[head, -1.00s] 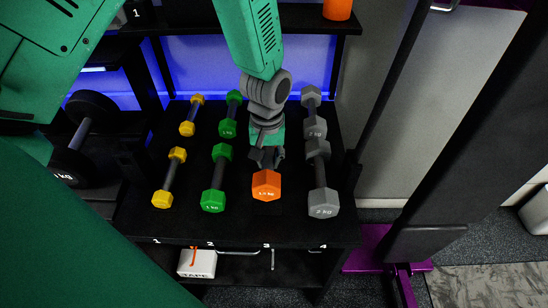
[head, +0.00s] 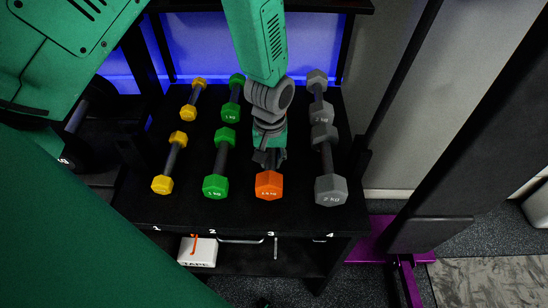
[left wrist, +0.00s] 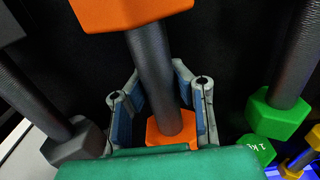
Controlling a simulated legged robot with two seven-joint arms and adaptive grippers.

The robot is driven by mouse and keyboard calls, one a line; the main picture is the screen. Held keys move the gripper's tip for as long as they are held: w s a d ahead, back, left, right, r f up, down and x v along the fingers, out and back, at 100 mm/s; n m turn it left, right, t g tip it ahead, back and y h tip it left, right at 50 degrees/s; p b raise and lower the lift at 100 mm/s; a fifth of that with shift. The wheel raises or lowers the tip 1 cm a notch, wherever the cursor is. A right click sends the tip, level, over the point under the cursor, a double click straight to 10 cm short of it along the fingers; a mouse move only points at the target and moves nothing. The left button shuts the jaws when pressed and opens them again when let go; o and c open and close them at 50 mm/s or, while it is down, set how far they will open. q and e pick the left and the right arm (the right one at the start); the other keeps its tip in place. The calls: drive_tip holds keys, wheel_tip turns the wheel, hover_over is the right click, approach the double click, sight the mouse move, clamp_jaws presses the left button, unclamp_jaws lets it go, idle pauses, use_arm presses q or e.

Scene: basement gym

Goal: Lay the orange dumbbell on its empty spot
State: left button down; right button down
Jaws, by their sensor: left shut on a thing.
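The orange dumbbell (head: 269,187) is in column 3 of the black rack shelf (head: 245,215), between a green and a grey dumbbell. Its front head is roughly level with the neighbouring front heads in the head view. My left gripper (head: 268,157) reaches down from above and is shut on its handle. In the left wrist view, the fingers (left wrist: 157,75) flank the dark handle (left wrist: 152,50), with an orange head at each end. I cannot tell whether the dumbbell touches the shelf. My arm hides the shelf behind it. My right gripper is not in view.
The front green dumbbell (head: 215,187) is close left, the front grey one (head: 331,190) close right. Smaller gaps separate the columns. A dark rack upright (head: 470,150) and purple base (head: 375,240) are at right.

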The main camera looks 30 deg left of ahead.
use_arm(q)
drive_tip(key=shift+d, duration=0.3)
drive_tip(key=shift+d+r, duration=0.1)
drive_tip(key=shift+d, duration=0.4)
drive_tip(key=c, duration=1.4)
unclamp_jaws()
drive_tip(key=shift+s+a+f, duration=0.1)
drive_tip(key=shift+a+f, duration=0.1)
drive_tip(key=shift+a, duration=0.35)
drive_tip(key=shift+a+r, duration=0.1)
drive_tip(key=r, duration=1)
drive_tip(key=shift+d+r, duration=0.35)
drive_tip(key=shift+d, duration=0.05)
drive_tip(key=shift+a+r, duration=0.4)
drive_tip(key=shift+r, duration=0.15)
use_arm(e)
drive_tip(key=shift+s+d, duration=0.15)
